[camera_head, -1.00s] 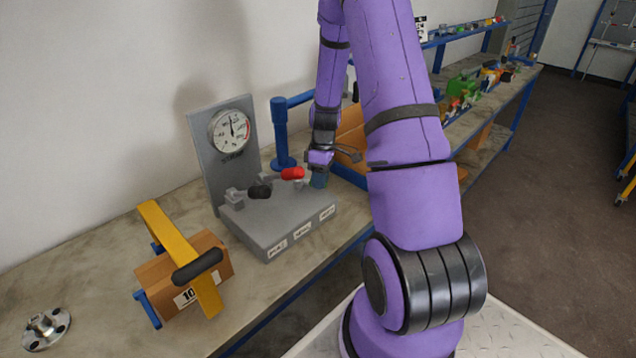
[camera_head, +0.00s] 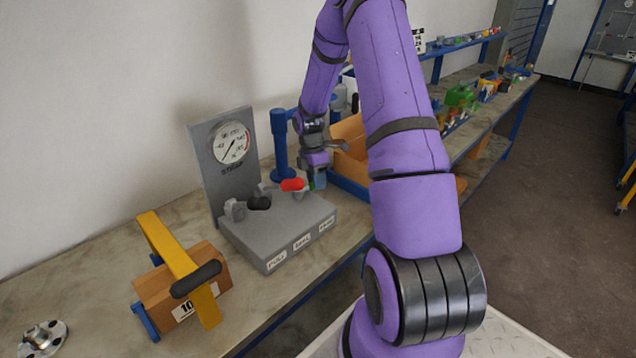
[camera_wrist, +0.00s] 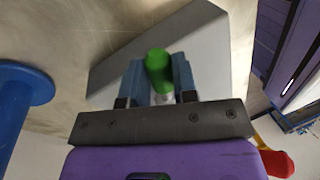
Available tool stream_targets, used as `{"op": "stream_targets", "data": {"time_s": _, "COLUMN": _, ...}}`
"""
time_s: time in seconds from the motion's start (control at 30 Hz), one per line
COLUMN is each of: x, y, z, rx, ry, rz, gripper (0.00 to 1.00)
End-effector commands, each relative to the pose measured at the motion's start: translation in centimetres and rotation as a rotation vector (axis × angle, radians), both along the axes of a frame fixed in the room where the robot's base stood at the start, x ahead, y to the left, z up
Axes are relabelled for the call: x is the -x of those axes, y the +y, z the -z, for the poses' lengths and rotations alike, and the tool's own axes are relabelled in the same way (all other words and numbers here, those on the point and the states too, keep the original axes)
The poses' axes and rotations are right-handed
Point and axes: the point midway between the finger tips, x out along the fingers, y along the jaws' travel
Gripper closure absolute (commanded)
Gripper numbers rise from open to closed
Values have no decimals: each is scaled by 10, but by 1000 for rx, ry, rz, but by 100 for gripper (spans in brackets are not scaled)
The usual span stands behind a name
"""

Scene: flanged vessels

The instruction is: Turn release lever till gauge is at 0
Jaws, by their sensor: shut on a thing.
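A grey fixture (camera_head: 280,235) on the bench has three levers with coloured grips and front labels too small to read. The black grip (camera_head: 259,203) and red grip (camera_head: 292,185) are free. My gripper (camera_head: 318,180) is at the right-hand lever. In the wrist view its blue fingers (camera_wrist: 158,80) are shut on a green grip (camera_wrist: 158,68), one finger on each side. The gauge (camera_head: 230,143) on the upright plate has a slanted needle, running upper right to lower left; its exact reading is too small to tell. The red grip shows low right in the wrist view (camera_wrist: 274,160).
A yellow bar with a black handle (camera_head: 196,279) lies over a cardboard box (camera_head: 158,290) at left. A metal flange (camera_head: 40,338) is at lower left. A blue post (camera_head: 281,150) and an open cardboard box (camera_head: 350,135) stand close behind my gripper.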

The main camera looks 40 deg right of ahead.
Motion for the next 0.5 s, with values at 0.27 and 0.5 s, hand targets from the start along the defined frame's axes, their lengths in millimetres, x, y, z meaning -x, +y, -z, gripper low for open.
{"op": "stream_targets", "data": {"time_s": 0.27, "x": -4, "y": -1, "z": 0, "rx": 1, "ry": -2, "rz": -47, "gripper": 100}}
{"op": "stream_targets", "data": {"time_s": 0.5, "x": -4, "y": -1, "z": -1, "rx": 1, "ry": -3, "rz": -52, "gripper": 100}}
